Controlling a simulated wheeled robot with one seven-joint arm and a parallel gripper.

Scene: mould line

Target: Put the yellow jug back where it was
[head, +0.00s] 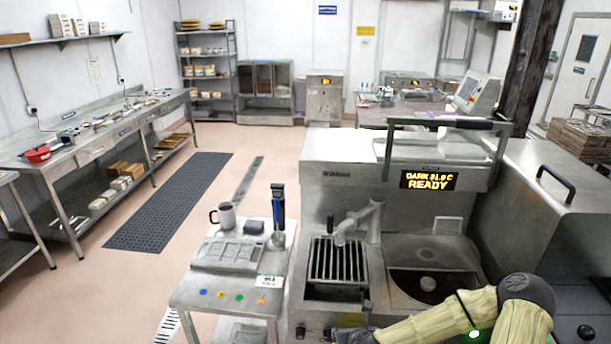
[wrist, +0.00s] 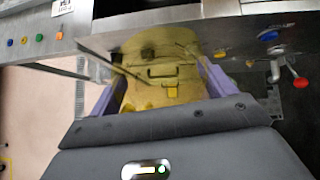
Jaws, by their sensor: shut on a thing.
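The yellow jug (wrist: 150,97) shows in the wrist view as a rounded yellow body with dark lines on it. My gripper (wrist: 162,70) has its two purple fingers on either side of the jug and is shut on it. Behind the jug in the wrist view is the metal front of the machine.
The steel machine (head: 340,200) has a slotted grate (head: 337,262), a round basin (head: 428,284) and a lit sign (head: 430,180) reading READY. Left of it, a small side table (head: 190,292) bears a grey mug (head: 226,215) and a blue-handled tool (head: 279,207).

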